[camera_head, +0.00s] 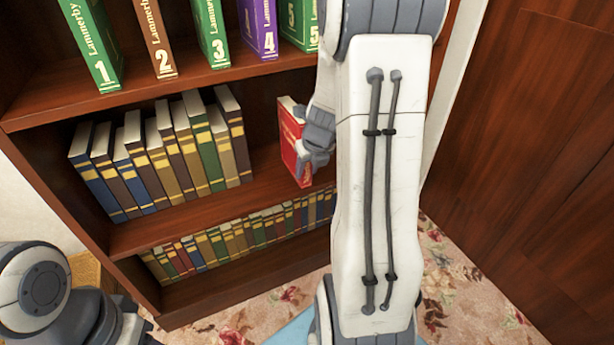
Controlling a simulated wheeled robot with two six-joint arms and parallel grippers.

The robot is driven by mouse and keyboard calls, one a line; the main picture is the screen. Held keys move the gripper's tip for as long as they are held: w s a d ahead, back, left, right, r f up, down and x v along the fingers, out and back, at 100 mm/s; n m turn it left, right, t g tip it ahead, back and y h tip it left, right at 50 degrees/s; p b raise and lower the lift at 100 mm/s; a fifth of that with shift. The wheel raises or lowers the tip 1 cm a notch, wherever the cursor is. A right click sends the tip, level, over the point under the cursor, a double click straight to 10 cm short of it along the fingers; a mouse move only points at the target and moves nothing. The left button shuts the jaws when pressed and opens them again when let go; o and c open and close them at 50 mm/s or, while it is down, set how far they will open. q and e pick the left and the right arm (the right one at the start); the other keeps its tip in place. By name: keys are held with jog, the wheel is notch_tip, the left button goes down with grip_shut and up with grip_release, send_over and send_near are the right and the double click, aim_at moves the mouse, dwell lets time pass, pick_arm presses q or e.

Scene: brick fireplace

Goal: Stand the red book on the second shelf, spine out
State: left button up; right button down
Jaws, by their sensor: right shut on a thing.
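The red book (291,140) is upright in the middle shelf opening, right of the row of books. Its pale page edges show along the top. My right gripper (316,146) is shut on its right side. The gripper covers part of the book, and I cannot tell whether its lower edge touches the shelf board. The second shelf (268,180) has a bare stretch between the row and the book. My left arm shows at the lower left, with its gripper out of sight.
Several books (168,158) lean in a row on the second shelf's left part. Numbered volumes (208,38) stand on the shelf above, small books (240,238) below. My right arm hides the bookcase's right side. A wood panel (530,150) stands at right.

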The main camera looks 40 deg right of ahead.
jog(key=shift+r, duration=0.15)
jog(key=shift+c, duration=2.4)
grip_release()
jog(key=shift+s, duration=0.1)
jog(key=p+v, duration=0.5)
jog(key=v, duration=0.2)
jog(key=shift+r+p, duration=0.15)
jog(key=shift+p, duration=0.15)
jog(key=shift+s, duration=0.1)
